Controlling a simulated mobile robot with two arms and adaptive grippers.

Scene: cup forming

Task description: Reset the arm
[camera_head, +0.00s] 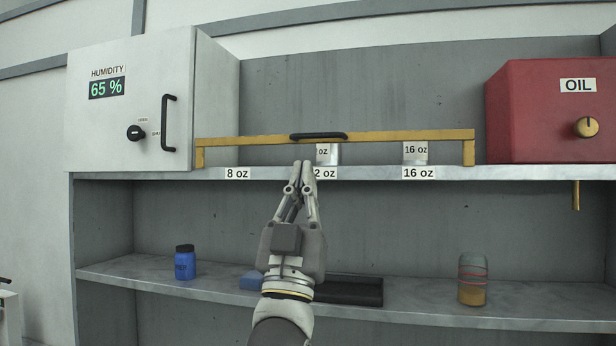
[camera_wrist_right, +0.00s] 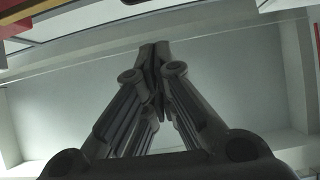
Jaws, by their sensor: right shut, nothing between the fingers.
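My right gripper (camera_head: 301,168) is raised in front of the upper shelf, its fingers pointing up and drawn together with nothing between them. In the head view its tips overlap the shelf's front edge, just below the black handle (camera_head: 318,136) of the yellow bar (camera_head: 390,136). I cannot tell how far they are from the bar. The right wrist view also shows the closed fingers (camera_wrist_right: 155,55) against a plain grey surface. The gripper partly hides the middle size label (camera_head: 326,173). My left gripper is in neither view.
A white humidity cabinet (camera_head: 120,115) stands at the left and a red oil box (camera_head: 545,112) at the right. Metal pieces marked 16 oz (camera_head: 416,151) and oz sit behind the bar. The lower shelf holds a blue jar (camera_head: 185,264), a black tray (camera_head: 350,289) and an amber jar (camera_head: 472,280).

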